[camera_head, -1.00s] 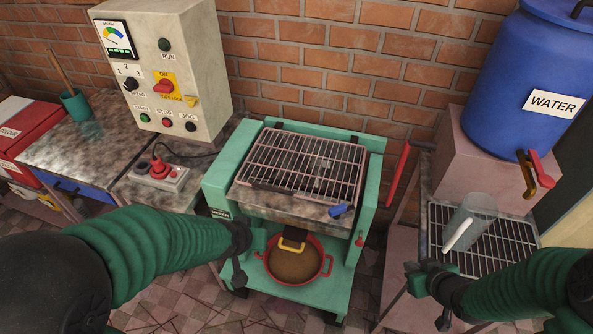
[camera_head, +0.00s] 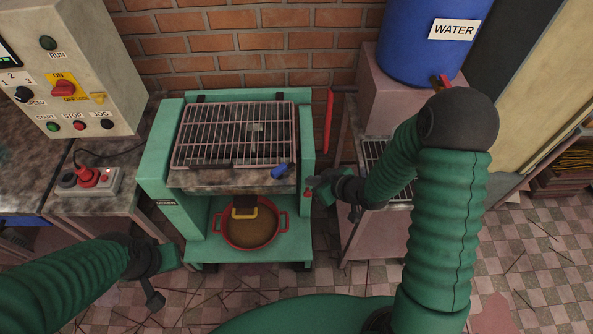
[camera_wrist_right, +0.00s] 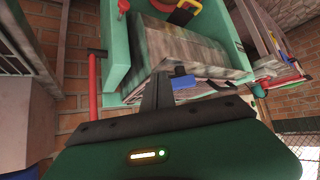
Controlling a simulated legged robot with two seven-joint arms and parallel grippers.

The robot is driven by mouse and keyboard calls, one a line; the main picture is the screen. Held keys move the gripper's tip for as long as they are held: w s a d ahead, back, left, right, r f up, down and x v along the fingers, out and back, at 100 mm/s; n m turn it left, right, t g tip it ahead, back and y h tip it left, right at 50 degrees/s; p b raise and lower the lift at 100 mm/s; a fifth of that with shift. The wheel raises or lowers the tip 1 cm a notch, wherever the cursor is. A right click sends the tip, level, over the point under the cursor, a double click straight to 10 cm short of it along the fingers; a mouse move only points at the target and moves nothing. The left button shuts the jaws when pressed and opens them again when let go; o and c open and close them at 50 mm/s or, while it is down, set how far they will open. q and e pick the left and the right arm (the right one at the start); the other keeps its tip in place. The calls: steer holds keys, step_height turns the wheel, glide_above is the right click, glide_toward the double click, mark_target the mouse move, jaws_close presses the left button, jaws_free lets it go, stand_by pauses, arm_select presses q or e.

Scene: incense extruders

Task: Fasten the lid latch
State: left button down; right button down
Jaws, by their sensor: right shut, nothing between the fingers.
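The green machine's lid (camera_head: 235,132) is a pinkish wire grille lying over the top opening. The blue latch handle (camera_head: 279,171) sits at the lid's front right corner, and it also shows in the right wrist view (camera_wrist_right: 183,77). My right gripper (camera_head: 309,188) is shut and empty, just right of the blue handle and apart from it in the head view. In the right wrist view its dark fingers (camera_wrist_right: 157,92) are together, with the handle just beyond them to the right. My left gripper (camera_head: 170,257) is low, in front of the machine's left side; its fingers are unclear.
A red pan (camera_head: 250,243) of brown material stands on the machine's lower shelf. A red lever (camera_head: 328,120) rises at its right. A control box (camera_head: 85,60) and a power socket (camera_head: 88,181) are at left. The water barrel (camera_head: 428,45) is at back right.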

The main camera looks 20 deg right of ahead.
mark_target(283, 169)
steer(key=w+f, duration=0.1)
steer(key=w+a+f, duration=0.1)
steer(key=w, duration=0.1)
steer(key=w+a+f, duration=0.1)
steer(key=w, duration=0.1)
steer(key=shift+w+p, duration=0.2)
steer(key=shift+p, duration=0.1)
steer(key=shift+w+a, duration=0.35)
steer(key=shift+w, duration=0.3)
steer(key=shift+w+d, duration=0.1)
steer(key=shift+w, duration=0.25)
steer(key=shift+f, duration=0.1)
